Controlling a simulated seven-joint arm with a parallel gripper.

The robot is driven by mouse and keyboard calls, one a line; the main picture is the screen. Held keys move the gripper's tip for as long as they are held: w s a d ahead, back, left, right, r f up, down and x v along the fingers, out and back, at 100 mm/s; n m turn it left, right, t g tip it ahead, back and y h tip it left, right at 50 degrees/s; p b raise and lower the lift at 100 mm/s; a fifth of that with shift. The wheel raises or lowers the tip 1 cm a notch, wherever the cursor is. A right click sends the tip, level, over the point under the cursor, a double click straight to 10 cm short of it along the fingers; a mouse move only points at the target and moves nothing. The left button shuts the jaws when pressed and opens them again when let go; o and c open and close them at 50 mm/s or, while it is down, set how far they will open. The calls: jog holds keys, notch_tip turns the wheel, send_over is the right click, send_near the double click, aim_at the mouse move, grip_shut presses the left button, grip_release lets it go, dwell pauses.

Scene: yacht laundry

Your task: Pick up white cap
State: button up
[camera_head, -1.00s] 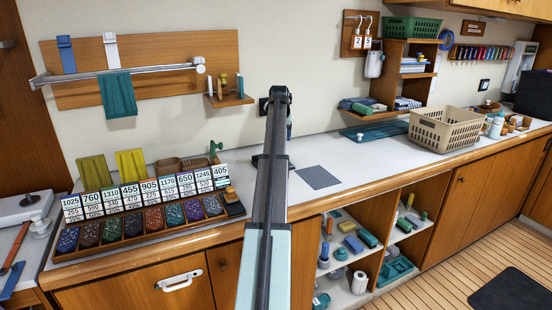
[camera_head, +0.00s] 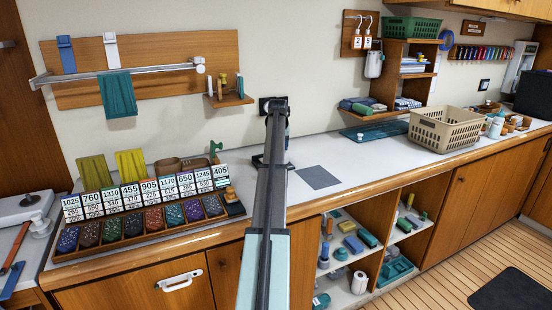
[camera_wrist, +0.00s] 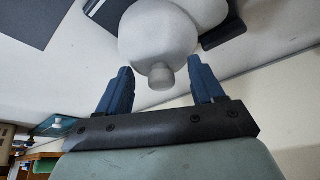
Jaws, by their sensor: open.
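In the wrist view, a large white rounded body (camera_wrist: 157,35) with a small white round knob (camera_wrist: 161,77) lies ahead of my gripper (camera_wrist: 160,70). The white knob shows between the two blue fingers, with a gap on each side. I cannot tell whether the cap is this knob or the larger white part. My gripper is open and holds nothing. In the head view, my arm hides the gripper and the white object.
A dark grey mat (camera_head: 318,178) lies on the white counter to the right of my arm. To the left stands a wooden sorting tray (camera_head: 150,232) with number cards. A beige basket (camera_head: 446,131) stands farther right. The counter between mat and basket is mostly clear.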

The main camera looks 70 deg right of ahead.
grip_shut()
dwell(0.4)
jog(key=shift+r, duration=0.1)
